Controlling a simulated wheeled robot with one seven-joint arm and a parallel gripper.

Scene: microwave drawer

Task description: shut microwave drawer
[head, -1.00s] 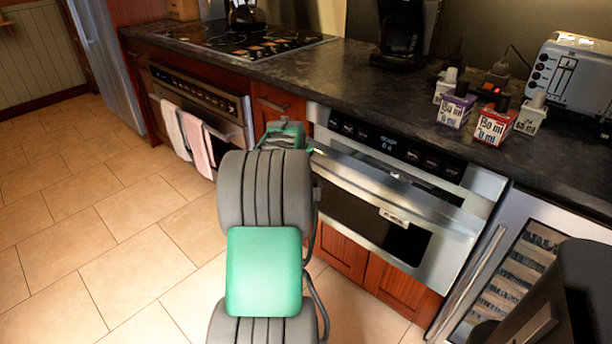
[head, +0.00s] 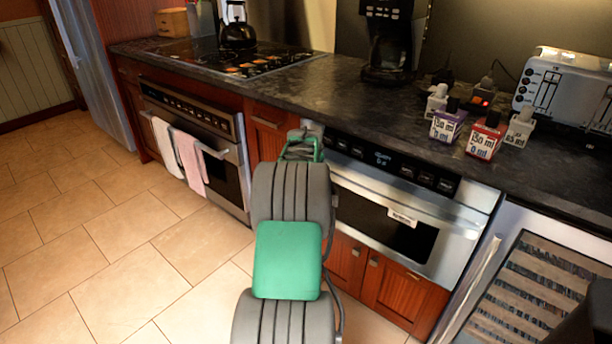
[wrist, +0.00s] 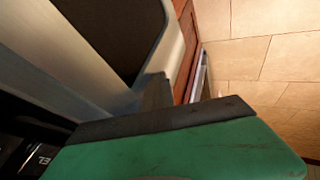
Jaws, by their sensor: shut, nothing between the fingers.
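The microwave drawer (head: 385,210) has a steel front with a dark window and a pale label, below a black control panel with a lit display. Its front looks nearly flush with the cabinet in the head view; any small gap left is hard to judge. My gripper (head: 303,142) is shut and empty at the drawer's upper left corner, its fingertips mostly hidden. In the wrist view, the steel frame of the drawer (wrist: 63,55) lies close beyond my green gripper body. I cannot tell whether they touch.
The dark counter (head: 350,105) runs above, with a coffee maker (head: 390,40), several small bottles and a toaster (head: 565,95). An oven (head: 195,130) with towels stands left, a glass-front cooler (head: 535,290) right. The tiled floor (head: 120,235) at left is clear.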

